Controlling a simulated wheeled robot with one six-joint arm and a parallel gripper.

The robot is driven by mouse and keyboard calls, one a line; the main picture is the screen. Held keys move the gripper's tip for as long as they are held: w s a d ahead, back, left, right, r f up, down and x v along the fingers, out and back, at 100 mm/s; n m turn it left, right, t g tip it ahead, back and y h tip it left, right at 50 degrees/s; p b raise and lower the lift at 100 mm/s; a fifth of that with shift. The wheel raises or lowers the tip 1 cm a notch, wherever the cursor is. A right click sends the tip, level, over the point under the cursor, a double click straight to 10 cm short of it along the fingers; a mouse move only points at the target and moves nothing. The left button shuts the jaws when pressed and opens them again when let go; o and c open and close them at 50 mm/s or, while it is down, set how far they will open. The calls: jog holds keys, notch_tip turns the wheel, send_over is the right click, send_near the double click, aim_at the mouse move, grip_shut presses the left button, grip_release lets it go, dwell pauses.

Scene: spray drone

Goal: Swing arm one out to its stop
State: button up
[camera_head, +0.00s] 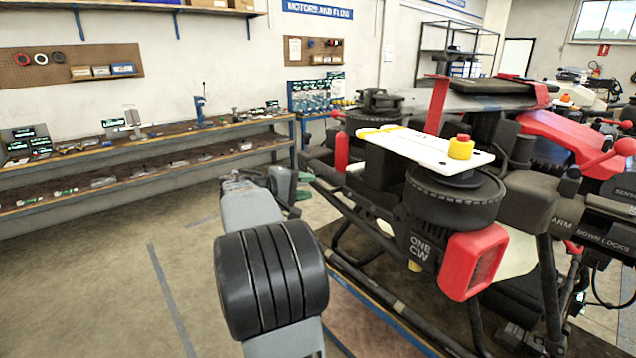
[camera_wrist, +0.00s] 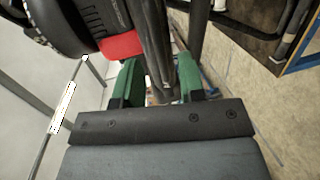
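The spray drone stands on the right in the head view. Its near motor pod (camera_head: 455,200) is labelled "ONE CW" and has a red lamp housing (camera_head: 474,262). A white plate (camera_head: 425,147) with a yellow knob (camera_head: 461,147) lies over it. My gripper (camera_head: 303,187) is left of the pod, by the drone's dark tubes, its green fingers apart. In the wrist view my gripper (camera_wrist: 160,82) shows a dark tube (camera_wrist: 154,42) in line with the gap. I cannot tell whether the tube is between the fingers or beyond them, or touched.
A blue-edged platform (camera_head: 375,310) is below the drone. Dark frame tubes (camera_head: 365,215) slope along its near side. Shelves (camera_head: 150,160) with small parts line the left wall. The floor (camera_head: 110,270) at the left is clear. A red upright post (camera_head: 437,103) rises behind the pod.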

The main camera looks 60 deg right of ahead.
aim_at(316, 185)
jog(key=shift+p+x, duration=0.35)
jog(key=shift+x, duration=1.8)
jog(key=shift+a, duration=0.1)
grip_shut()
